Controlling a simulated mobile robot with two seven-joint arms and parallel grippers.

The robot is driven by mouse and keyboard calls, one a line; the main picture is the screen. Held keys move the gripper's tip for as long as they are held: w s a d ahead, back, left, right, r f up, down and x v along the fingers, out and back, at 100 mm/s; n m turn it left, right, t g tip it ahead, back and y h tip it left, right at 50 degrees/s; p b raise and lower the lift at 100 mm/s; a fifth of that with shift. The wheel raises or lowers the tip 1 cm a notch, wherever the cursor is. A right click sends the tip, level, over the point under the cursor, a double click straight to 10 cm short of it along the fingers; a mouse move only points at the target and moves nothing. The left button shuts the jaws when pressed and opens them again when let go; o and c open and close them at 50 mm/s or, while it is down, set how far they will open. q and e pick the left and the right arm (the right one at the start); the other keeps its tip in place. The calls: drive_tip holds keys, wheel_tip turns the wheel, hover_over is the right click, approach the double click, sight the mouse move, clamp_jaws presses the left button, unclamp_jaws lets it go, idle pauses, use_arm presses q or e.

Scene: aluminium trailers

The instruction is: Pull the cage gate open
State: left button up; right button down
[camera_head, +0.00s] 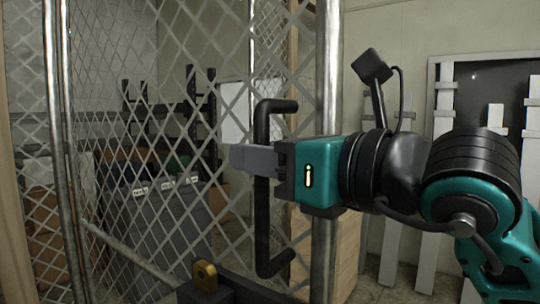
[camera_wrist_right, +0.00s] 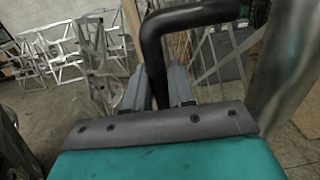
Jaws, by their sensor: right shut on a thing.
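The cage gate (camera_head: 215,110) is a chain-link mesh panel in a metal tube frame, in the middle of the head view. A black bar handle (camera_head: 262,225) stands upright on it, bent at both ends. My right gripper (camera_head: 248,158) comes in from the right and is shut around the handle's upright part. In the right wrist view the black handle (camera_wrist_right: 153,50) runs down between the two grey fingers. A brass padlock (camera_head: 205,277) shows at the bottom of the head view. My left gripper is in neither view.
A grey bin (camera_head: 165,220) and dark shelving (camera_head: 195,115) stand behind the mesh. Pale planks (camera_head: 435,190) lean on the right wall. In the right wrist view, metal frames (camera_wrist_right: 75,50) stand on the concrete floor (camera_wrist_right: 45,112).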

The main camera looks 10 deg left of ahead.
idle(0.4)
drive_tip(key=c, duration=1.1)
unclamp_jaws()
drive_tip(key=b+v, duration=0.2)
drive_tip(key=v, duration=1.1)
